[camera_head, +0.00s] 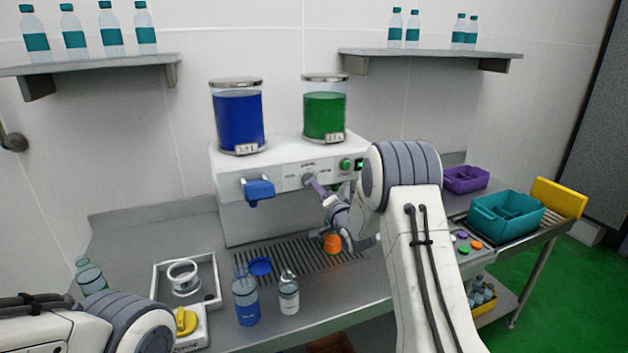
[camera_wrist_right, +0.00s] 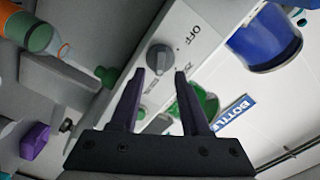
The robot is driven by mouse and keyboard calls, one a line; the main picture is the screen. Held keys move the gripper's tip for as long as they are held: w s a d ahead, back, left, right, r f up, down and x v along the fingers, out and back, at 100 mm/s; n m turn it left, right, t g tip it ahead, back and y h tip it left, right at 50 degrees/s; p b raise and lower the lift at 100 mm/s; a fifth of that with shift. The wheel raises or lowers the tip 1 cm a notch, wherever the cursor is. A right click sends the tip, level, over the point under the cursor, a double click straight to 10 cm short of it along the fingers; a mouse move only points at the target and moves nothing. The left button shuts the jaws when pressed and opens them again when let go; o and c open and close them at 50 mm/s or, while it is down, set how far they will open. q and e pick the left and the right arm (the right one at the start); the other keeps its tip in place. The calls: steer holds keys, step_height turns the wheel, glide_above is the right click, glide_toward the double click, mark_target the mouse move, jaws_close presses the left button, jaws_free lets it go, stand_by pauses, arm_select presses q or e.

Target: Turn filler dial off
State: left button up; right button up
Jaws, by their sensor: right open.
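The filler dial (camera_wrist_right: 159,57) is a grey round knob on the white front panel of the filler machine (camera_head: 229,160). The word OFF is printed beside it in the right wrist view. Its pointer direction is not clear. My right gripper (camera_wrist_right: 159,72) is open, with its two dark fingers spread and their tips close to either side of the dial. I cannot tell whether they touch it. In the head view the right gripper (camera_head: 315,185) reaches the panel and partly covers the dial. My left arm shows at lower left, but its gripper is out of view.
A blue tank (camera_head: 238,118) and a green tank (camera_head: 324,115) stand on the machine. A blue nozzle (camera_head: 259,190) juts from its front. An orange-bodied bottle (camera_head: 332,242) is near my right arm.

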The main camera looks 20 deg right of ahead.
steer(key=shift+w+a+p, duration=0.1)
steer(key=shift+w+p, duration=0.55)
steer(key=shift+w, duration=1.4)
jaws_close()
